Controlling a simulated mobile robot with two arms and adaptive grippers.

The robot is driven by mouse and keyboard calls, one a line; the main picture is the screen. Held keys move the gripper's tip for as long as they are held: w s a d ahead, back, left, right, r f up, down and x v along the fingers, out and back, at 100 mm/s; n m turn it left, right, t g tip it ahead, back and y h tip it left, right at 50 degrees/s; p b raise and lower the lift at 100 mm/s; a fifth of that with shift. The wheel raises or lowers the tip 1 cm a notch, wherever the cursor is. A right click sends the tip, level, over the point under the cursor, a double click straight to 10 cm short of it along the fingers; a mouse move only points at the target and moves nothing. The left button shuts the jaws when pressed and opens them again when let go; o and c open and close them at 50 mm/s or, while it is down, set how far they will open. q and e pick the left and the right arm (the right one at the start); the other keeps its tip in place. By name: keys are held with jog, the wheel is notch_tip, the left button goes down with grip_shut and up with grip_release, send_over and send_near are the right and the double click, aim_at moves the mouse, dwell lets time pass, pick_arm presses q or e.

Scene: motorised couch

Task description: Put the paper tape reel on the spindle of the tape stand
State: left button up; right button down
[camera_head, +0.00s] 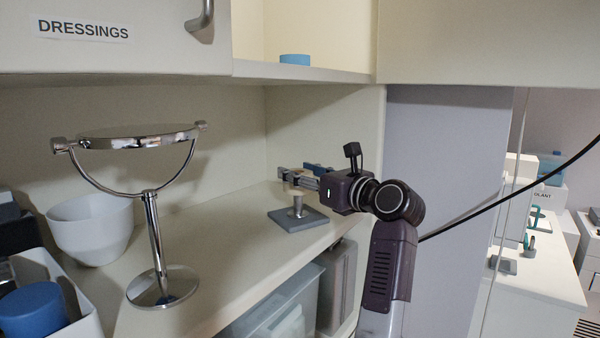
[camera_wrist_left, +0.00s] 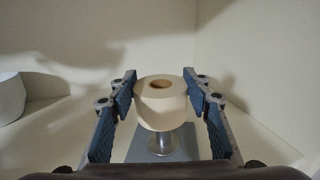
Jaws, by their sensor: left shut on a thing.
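The paper tape reel (camera_wrist_left: 160,107) is a cream roll with a brown core, upright between the fingers of my left gripper (camera_wrist_left: 161,98) in the left wrist view. That gripper is shut on it. Below the reel are the metal post and grey square base of the tape stand (camera_wrist_left: 137,151). No spindle tip shows in the core, and I cannot tell whether the spindle is inside it. In the head view my left gripper (camera_head: 300,179) is just above the stand (camera_head: 298,219) on the shelf; the reel is hard to make out there. My right gripper is not in view.
A round chrome mirror (camera_head: 154,215) stands left of the stand on the cream shelf (camera_head: 225,238), with a white bowl (camera_head: 92,230) behind it. A blue-lidded container (camera_head: 32,308) is at the lower left. Walls close in the shelf behind. A cabinet overhangs above.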

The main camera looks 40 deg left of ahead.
aim_at(301, 196)
pick_arm(q)
jog(key=shift+f+b, duration=0.8)
jog(key=shift+f, duration=0.3)
jog(key=shift+f+b, duration=1.4)
jog(key=shift+f, duration=0.35)
jog(key=o, duration=1.2)
jog(key=shift+r, duration=0.1)
jog(key=shift+o, duration=0.2)
jog(key=shift+d, duration=0.1)
jog(key=shift+d, duration=0.3)
jog(key=d, duration=0.3)
jog(key=s+d, duration=0.1)
jog(key=d, duration=0.2)
jog(key=shift+s+d, duration=0.15)
jog(key=shift+d, duration=0.15)
